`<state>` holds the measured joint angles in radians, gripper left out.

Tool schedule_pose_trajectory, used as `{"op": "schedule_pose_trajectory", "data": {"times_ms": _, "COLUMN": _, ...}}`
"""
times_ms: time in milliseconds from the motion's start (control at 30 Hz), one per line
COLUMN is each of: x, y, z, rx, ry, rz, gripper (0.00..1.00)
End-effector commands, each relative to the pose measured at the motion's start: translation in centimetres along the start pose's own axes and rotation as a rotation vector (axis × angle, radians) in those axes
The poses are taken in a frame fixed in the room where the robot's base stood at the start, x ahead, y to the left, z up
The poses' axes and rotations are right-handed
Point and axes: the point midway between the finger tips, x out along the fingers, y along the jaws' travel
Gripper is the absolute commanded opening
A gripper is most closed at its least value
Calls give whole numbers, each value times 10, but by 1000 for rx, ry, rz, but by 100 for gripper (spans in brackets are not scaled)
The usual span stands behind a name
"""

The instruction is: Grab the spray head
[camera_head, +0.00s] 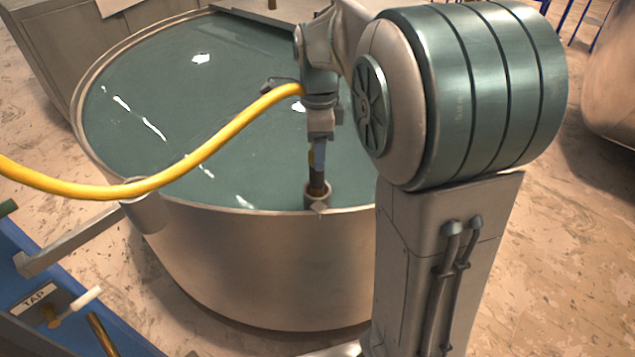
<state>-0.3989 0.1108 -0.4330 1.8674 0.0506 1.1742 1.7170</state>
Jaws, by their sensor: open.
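My gripper (318,165) points straight down over the near rim of the round water tank. Its jaws are open, at a small dark upright piece (317,187), which looks like the spray head. That piece stands in a short grey holder (317,202) at the tank rim. The fingers hide much of it, and I cannot tell whether they touch it. A yellow hose (222,137) arches in from the left and passes out of sight at my wrist; its link to the spray head is hidden.
The wide metal tank (262,262) holds greenish water (190,110). A grey bracket (80,238) juts from its left rim under the hose. A blue bench with a TAP label (38,297) is at lower left. Another rounded metal vessel (612,85) stands at far right.

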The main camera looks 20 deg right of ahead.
Motion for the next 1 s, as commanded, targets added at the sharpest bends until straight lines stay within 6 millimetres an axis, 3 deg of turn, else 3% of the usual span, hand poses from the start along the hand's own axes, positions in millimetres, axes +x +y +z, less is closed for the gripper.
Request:
{"op": "schedule_pose_trajectory", "data": {"times_ms": 400, "x": 49, "y": -6, "z": 4, "rx": -1, "ry": 1, "rz": 2, "gripper": 56}}
{"op": "schedule_pose_trajectory", "data": {"times_ms": 667, "x": 53, "y": -6, "z": 5, "rx": -1, "ry": 0, "rz": -1, "gripper": 56}}
{"op": "schedule_pose_trajectory", "data": {"times_ms": 900, "x": 53, "y": -6, "z": 4, "rx": -1, "ry": 0, "rz": 0, "gripper": 0}}
{"op": "schedule_pose_trajectory", "data": {"times_ms": 1000, "x": 52, "y": -6, "z": 4, "rx": -1, "ry": 0, "rz": -1, "gripper": 0}}
